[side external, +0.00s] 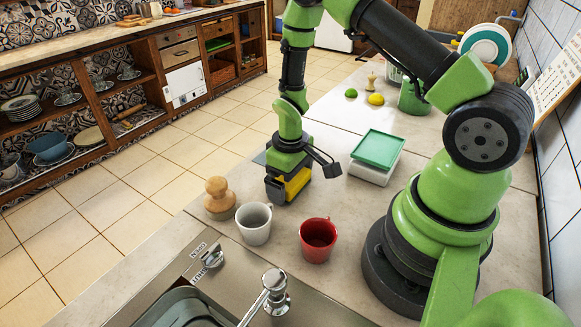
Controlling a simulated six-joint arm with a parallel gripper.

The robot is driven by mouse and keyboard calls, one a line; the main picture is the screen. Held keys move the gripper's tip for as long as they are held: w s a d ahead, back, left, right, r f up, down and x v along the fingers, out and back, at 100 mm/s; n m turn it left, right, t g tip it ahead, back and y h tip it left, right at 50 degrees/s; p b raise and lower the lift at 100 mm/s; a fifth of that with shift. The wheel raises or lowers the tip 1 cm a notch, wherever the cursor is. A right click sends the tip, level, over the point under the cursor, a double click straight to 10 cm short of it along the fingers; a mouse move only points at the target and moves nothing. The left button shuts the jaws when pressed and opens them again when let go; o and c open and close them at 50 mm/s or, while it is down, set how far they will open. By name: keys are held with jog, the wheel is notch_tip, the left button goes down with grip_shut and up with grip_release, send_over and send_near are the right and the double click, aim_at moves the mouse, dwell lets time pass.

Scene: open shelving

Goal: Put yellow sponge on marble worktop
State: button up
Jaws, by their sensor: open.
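The yellow sponge (297,184) shows at the lower end of my gripper (287,187), low over the marble worktop (225,255). My gripper points down and is open, with its fingers close around or beside the sponge. The fingers and my arm hide part of the sponge. I cannot tell whether the sponge touches the worktop or the fingers.
A white mug (254,226), a red mug (317,241) and a wooden brush (218,198) stand close in front. The sink (185,308) and tap (272,293) lie nearest.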

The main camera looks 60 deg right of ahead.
jog(key=s+a+r+m+t, duration=0.1)
jog(key=s+a+r+t, duration=0.1)
jog(key=r, duration=1)
jog(key=s+a+r+m+t, duration=0.1)
jog(key=r, duration=1.1)
jog(key=s+a+r+m+t+y, duration=0.1)
jog(key=s+a+r+t, duration=0.1)
jog(key=s, duration=0.3)
jog(key=s+a+r+m+t+y, duration=0.1)
jog(key=s+a+r+t, duration=0.1)
jog(key=s+r, duration=0.3)
jog(key=shift+s+a, duration=0.25)
jog(key=shift+a, duration=0.15)
